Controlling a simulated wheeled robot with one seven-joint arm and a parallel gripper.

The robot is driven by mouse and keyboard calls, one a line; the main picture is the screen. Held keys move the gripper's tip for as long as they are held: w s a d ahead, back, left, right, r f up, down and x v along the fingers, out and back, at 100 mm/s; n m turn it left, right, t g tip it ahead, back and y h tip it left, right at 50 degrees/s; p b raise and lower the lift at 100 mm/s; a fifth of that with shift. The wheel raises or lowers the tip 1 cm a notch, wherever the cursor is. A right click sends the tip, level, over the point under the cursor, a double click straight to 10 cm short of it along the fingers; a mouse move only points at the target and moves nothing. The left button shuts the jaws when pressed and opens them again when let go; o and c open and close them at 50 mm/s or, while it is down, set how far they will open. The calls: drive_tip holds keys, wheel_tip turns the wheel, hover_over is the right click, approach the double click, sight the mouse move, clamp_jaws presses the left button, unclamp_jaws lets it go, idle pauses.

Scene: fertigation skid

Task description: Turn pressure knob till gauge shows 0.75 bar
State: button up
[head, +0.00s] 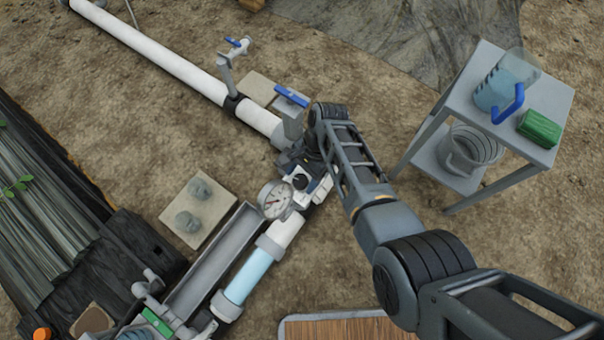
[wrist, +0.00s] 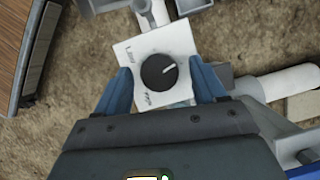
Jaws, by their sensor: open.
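The pressure knob (wrist: 159,72) is a round black dial with a white pointer line, on a white square plate (wrist: 135,50) with dark lettering. In the wrist view the pointer aims up and right. My gripper (wrist: 160,80) is open, with one blue finger on each side of the knob; I cannot tell whether they touch the plate. In the head view my gripper (head: 308,172) is over the pipe fitting and partly hides it. The round white gauge (head: 275,199) sits just left of it; its needle is too small to read.
A white pipe (head: 165,55) with a blue-handled valve (head: 291,96) runs to the upper left. A grey side table (head: 460,105) with a jug (head: 503,82) and green block (head: 539,128) stands right. A clear blue tube (head: 247,275) and grey channel (head: 213,262) lie below.

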drive_tip(key=p+v, duration=0.3)
drive_tip(key=v, duration=0.4)
drive_tip(key=shift+r, duration=0.35)
drive_tip(key=shift+w+d, duration=0.1)
drive_tip(key=shift+d, duration=0.05)
